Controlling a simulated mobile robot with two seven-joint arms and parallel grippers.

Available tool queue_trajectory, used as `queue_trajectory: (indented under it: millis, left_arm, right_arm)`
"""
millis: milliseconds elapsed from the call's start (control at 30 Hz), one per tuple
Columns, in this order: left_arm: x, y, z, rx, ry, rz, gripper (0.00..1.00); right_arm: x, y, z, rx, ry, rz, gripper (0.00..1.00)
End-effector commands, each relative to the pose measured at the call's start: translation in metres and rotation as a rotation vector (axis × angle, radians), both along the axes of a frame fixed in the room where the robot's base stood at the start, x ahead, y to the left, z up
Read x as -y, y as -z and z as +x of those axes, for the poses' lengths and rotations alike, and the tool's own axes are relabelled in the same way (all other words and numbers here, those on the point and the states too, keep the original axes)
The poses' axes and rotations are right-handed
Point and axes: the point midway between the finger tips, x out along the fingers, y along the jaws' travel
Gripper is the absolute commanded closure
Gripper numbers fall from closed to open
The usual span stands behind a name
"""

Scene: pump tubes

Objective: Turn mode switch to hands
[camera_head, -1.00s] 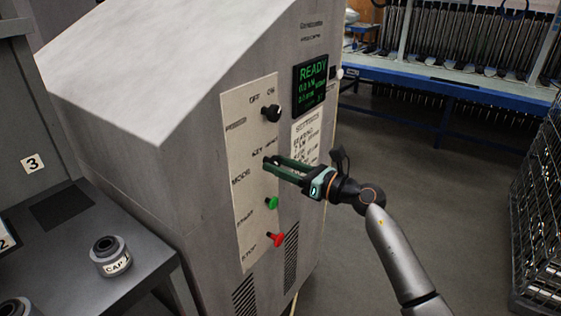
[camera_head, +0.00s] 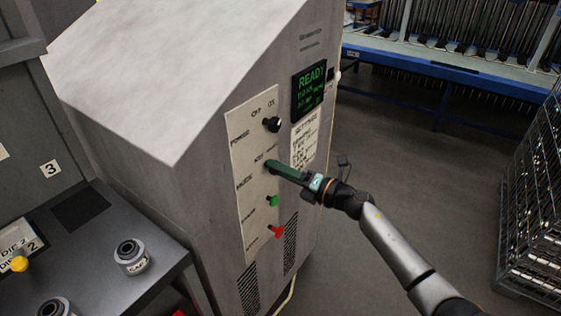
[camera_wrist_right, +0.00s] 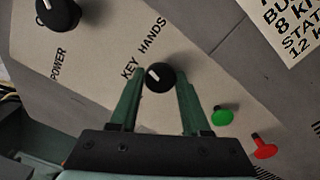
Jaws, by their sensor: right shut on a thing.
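The mode switch is a black round knob (camera_wrist_right: 160,77) with a white mark, under the labels KEY and HANDS in the right wrist view. Its mark points to the upper left, roughly between the two labels. In the head view the switch (camera_head: 267,165) is mostly hidden by the fingers. My right gripper (camera_head: 271,167) reaches in from the right and is shut on the knob. In the wrist view its two green fingers (camera_wrist_right: 157,90) lie on either side of the knob. My left gripper is not in view.
The black power knob (camera_head: 272,125) sits above on the panel (camera_head: 243,140). The green button (camera_head: 272,201) and red button (camera_head: 278,232) are close below my fingers. A READY screen (camera_head: 309,91) is at upper right. A wire cage (camera_head: 530,220) stands far right; floor between is clear.

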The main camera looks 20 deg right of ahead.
Motion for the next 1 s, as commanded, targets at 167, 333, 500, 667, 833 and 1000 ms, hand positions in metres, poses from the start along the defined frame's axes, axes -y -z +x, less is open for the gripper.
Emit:
queue_trajectory:
  millis: [167, 333, 500, 667, 833, 1000]
  left_arm:
    - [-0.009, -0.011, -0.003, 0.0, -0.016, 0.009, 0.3]
    - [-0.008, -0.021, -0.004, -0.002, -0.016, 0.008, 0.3]
    - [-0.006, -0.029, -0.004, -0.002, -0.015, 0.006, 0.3]
    - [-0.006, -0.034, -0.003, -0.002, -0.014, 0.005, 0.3]
    - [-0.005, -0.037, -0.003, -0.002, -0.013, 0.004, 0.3]
    - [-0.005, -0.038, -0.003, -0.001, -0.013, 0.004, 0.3]
  right_arm:
    - [0.001, -0.002, 0.0, -0.104, 0.002, 0.128, 1.0]
    - [0.001, -0.002, 0.0, -0.191, 0.002, 0.239, 1.0]
    - [0.001, -0.001, 0.0, -0.261, 0.002, 0.329, 1.0]
    - [0.001, 0.0, 0.0, -0.306, 0.002, 0.388, 1.0]
    - [0.001, 0.001, 0.0, -0.334, 0.002, 0.424, 1.0]
    - [0.0, 0.001, 0.0, -0.345, 0.0, 0.44, 1.0]
